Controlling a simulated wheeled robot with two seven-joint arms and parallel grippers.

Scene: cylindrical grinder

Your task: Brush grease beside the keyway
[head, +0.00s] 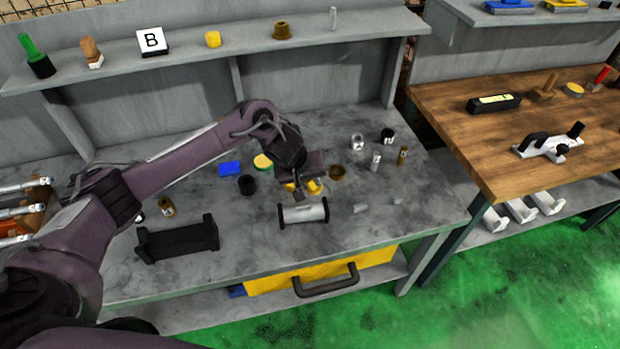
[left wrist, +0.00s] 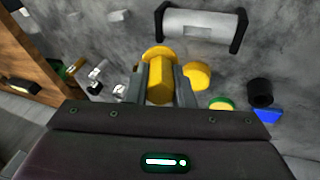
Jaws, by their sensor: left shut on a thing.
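My left gripper (head: 297,190) is shut on a yellow, roughly cylindrical thing (left wrist: 160,82) with a wider yellow end beyond the fingers. I cannot make out bristles or grease on it. A silver cylinder (head: 303,213) with black end supports lies on the grey bench, just in front of the gripper in the head view. It also shows at the top of the left wrist view (left wrist: 190,22), apart from the held thing. I cannot clearly make out a keyway on it. A second yellow thing (left wrist: 197,75) is right beside the fingers. My right gripper is out of view.
An empty black cradle (head: 178,240) stands on the bench at left. A black cup (head: 247,185), a blue block (head: 229,169) and a brown pot (head: 337,172) are near the gripper. Several small cylinders stand at right. The bench's front right is mostly clear.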

